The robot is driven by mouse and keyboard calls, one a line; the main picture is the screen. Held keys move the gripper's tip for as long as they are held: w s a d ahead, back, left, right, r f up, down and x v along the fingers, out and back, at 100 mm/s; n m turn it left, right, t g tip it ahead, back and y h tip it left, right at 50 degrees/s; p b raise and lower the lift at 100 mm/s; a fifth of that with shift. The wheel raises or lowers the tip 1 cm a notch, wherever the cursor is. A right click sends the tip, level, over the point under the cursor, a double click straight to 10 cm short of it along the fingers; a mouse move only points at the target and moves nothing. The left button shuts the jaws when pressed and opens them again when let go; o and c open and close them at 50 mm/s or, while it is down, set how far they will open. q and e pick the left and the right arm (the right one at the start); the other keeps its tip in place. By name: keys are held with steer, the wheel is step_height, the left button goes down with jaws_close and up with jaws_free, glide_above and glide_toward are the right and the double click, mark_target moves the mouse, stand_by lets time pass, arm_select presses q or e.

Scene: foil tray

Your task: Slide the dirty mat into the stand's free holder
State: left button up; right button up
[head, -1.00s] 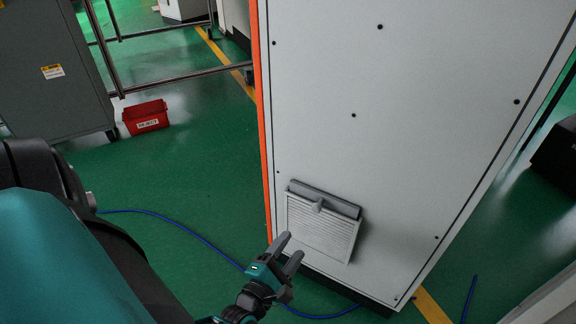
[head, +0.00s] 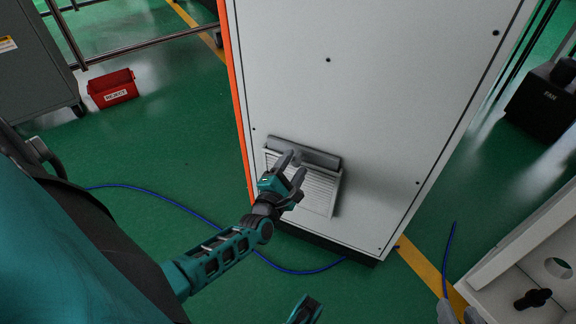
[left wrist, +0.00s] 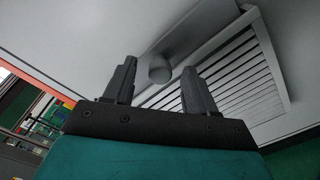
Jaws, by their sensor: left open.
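A louvred vent cover (head: 322,192) with a grey bar along its top edge is on the pale cabinet's face, low down. My left gripper (head: 292,166) is open in front of it. In the left wrist view the open fingers (left wrist: 158,85) point at the cabinet, and a round grey knob (left wrist: 160,68) shows between and beyond them. I cannot tell whether they touch it. Grey finger-like parts at the lower right edge look like my right gripper (head: 460,314), cut off by the frame. I cannot make out the dirty mat or the stand with its holder.
The tall pale cabinet (head: 385,110) has an orange left edge. A blue cable (head: 180,205) crosses the green floor. A red bin (head: 112,90) stands at left. A white structure with a round hole (head: 535,255) is at lower right, and a black box (head: 540,105) stands behind.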

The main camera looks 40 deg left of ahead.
arm_select(q)
jaws_close()
arm_select(e)
steer(key=shift+s+d, duration=0.1)
stand_by(0.5)
arm_select(q)
steer(key=shift+r, duration=0.1)
